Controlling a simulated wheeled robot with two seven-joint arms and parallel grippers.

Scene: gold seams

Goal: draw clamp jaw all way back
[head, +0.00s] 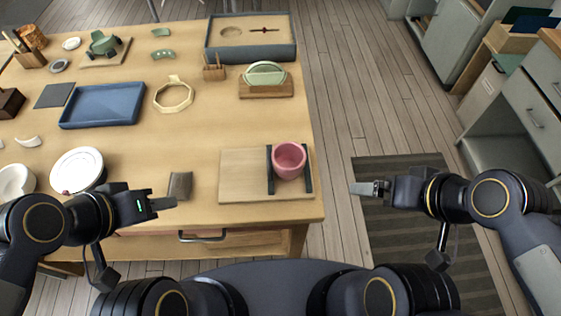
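A light wooden board (240,180) lies at the table's front right corner. Two dark upright bars stand on its right part, a left bar (270,165) and a right bar (308,172). A pink cup (289,158) sits between them; I cannot tell whether the bars touch it, or which bar is the clamp jaw. My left gripper (165,203) is near the table's front edge, left of the board. My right gripper (367,188) is right of the table, over the floor, apart from the board. Neither visibly holds anything; finger gaps are unclear.
A small grey-brown block (180,185) lies close to my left gripper. White plates (78,168), a blue tray (103,106), a wooden ring (174,95) and a plate rack (266,88) stand farther off. Bare table (205,145) lies between the block and the board.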

